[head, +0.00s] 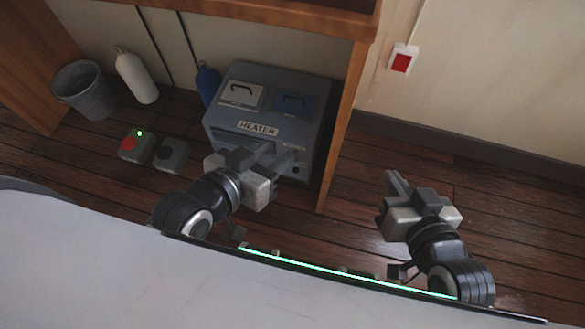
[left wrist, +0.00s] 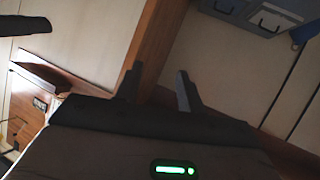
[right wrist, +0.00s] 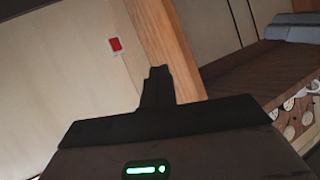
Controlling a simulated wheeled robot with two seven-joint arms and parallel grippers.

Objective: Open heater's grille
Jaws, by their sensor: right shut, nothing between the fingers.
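The heater (head: 310,105) is a grey-blue box under the wooden desk, labelled HEATER on its front. Its top carries a light panel and a blue panel, each with a dark handle. It also shows at the top right of the left wrist view (left wrist: 233,10). My left gripper (head: 277,153) overlaps the lower front of the heater in the head view, hiding part of it, so I cannot make out the grille clearly. Its fingers are apart and empty. My right gripper (head: 392,178) is shut and empty, right of the desk's upright panel, away from the heater.
The desk's upright panel (head: 346,120) stands close to the heater's right side. A bin (head: 82,95), a white bottle (head: 135,78), a blue bottle (head: 207,80) and two small button boxes (head: 136,145) (head: 171,155) are on the left. A red switch (head: 401,63) is on the wall. Floor at right is clear.

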